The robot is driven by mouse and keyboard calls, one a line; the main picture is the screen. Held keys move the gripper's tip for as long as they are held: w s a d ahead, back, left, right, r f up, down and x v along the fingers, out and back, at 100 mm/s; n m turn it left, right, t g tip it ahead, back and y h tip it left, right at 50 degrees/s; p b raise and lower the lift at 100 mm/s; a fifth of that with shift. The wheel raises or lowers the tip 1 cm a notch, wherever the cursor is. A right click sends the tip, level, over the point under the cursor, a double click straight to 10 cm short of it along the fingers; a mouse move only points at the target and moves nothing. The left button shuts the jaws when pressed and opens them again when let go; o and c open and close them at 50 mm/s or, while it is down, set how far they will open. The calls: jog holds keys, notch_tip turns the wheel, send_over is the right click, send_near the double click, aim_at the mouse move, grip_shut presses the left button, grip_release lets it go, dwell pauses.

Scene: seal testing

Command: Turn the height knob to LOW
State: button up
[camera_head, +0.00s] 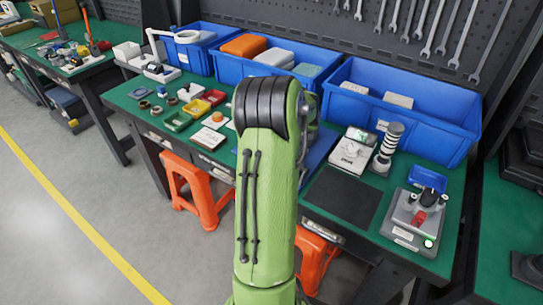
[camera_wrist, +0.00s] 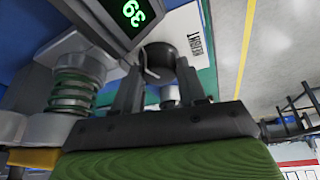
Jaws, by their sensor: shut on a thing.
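The height knob (camera_wrist: 158,62) is a dark round knob with a pale pointer line, in the wrist view. The pointer's mark cannot be made out. My gripper (camera_wrist: 157,70) has one finger on each side of the knob and is shut on it. A white label with dark lettering (camera_wrist: 199,46) lies right of the knob, on the device's pale face. A dark display (camera_wrist: 122,18) with green digits, seen upside down and appearing to read 39, is beside the knob. In the head view, my green arm hides the gripper and the knob.
A spring-like coiled post (camera_wrist: 82,80) stands left of my gripper in the wrist view. In the head view, blue bins (camera_head: 400,104) line the back of the green bench. A white device (camera_head: 351,152) and a grey device with a red part (camera_head: 411,220) stand right of my arm.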

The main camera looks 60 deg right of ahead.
jog(key=shift+n, duration=0.3)
jog(key=o, duration=1)
jog(key=shift+o, duration=0.2)
